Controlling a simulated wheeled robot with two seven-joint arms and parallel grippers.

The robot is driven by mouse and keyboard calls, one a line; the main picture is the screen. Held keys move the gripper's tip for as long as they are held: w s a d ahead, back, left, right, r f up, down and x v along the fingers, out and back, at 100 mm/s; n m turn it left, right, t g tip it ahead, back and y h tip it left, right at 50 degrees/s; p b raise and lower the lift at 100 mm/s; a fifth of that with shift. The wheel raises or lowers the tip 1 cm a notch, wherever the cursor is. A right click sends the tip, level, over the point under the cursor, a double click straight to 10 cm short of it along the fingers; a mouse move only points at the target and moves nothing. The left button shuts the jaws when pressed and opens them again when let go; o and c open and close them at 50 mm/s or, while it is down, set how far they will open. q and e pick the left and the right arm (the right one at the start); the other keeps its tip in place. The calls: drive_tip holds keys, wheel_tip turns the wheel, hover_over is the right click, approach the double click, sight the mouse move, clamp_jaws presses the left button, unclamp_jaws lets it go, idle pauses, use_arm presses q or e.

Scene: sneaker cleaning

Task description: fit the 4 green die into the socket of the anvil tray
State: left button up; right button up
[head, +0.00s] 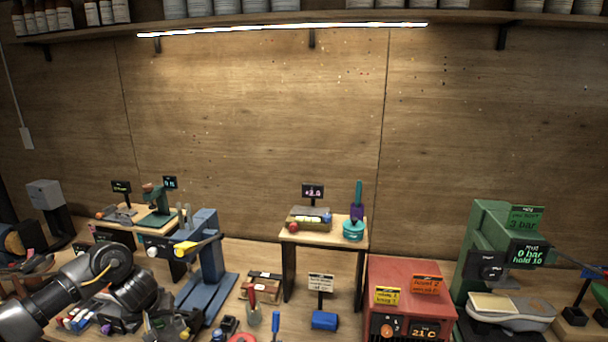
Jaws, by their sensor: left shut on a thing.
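My left arm comes in from the lower left, and my left gripper (168,326) is low at the bottom edge, in front of the blue press. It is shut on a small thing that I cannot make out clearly. I cannot pick out the 4 green die with certainty. A small green press (155,203) stands on a low wooden stand at the back left, with a grey tray-like piece (117,215) beside it. I cannot tell if this is the anvil tray, and no socket is readable. My right gripper is not in view.
A blue press (208,250) with a yellow lever stands right of my left wrist. A wooden riser (325,236) holds a tray of coloured pieces and a teal pot. A red heater box (405,290) and a large green machine (487,240) with a shoe stand at right.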

use_arm(q)
drive_tip(key=s+d+r+m+h, duration=0.25)
drive_tip(key=d+r+m, duration=0.3)
drive_tip(key=d, duration=0.35)
drive_tip(key=s+d+r+m+h, duration=0.1)
drive_tip(key=s+d+r+m, duration=0.4)
drive_tip(key=d, duration=0.4)
drive_tip(key=s+a+m+g+h, duration=0.2)
drive_tip(key=s+m, duration=0.2)
drive_tip(key=s, duration=0.6)
wheel_tip(320, 180, down, 10)
drive_tip(key=b, duration=0.9)
drive_tip(key=shift+d, duration=0.2)
